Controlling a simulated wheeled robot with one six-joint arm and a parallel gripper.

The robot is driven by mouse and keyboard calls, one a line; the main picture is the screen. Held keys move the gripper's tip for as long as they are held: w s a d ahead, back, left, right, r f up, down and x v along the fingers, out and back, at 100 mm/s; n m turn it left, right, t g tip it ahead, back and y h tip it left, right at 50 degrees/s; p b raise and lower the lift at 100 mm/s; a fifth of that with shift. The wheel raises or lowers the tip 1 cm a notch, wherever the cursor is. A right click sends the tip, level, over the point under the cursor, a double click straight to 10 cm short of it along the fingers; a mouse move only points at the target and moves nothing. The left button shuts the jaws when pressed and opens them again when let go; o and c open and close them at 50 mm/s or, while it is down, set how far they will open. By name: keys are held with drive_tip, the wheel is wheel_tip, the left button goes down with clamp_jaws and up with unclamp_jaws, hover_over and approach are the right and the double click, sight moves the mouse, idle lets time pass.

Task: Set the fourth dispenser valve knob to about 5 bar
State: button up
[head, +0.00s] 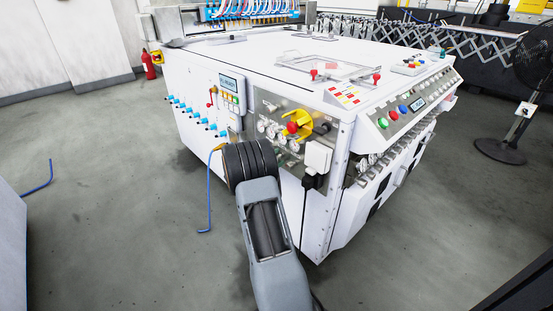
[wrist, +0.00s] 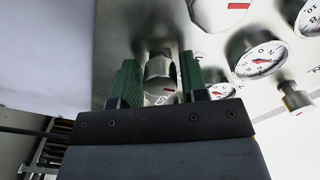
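In the wrist view, the two green fingers of my gripper (wrist: 158,82) stand apart, one on each side of a metal valve knob (wrist: 159,67). The knob shows between the fingers with narrow gaps at its sides; I cannot tell whether the knob is fully between the fingertips or just beyond them. A white round gauge (wrist: 260,60) with a red mark is to the right, and a smaller-looking gauge (wrist: 222,91) is partly hidden by the right finger. In the head view my arm hides the gripper and the knob. Which knob in the row this is cannot be told.
The white machine (head: 190,90) carries a metal panel with several gauges (head: 294,146) and a yellow and red rotary switch (head: 293,127). Another metal knob (wrist: 295,98) is at the right in the wrist view. Blue-tipped fittings (head: 205,120) project left of the panel. The floor in front is clear.

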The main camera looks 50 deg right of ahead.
drive_tip(key=shift+o, duration=1.4)
drive_tip(key=w+a+p, duration=0.1)
drive_tip(key=a+p, duration=0.2)
drive_tip(key=a, duration=1)
drive_tip(key=shift+a, duration=0.4)
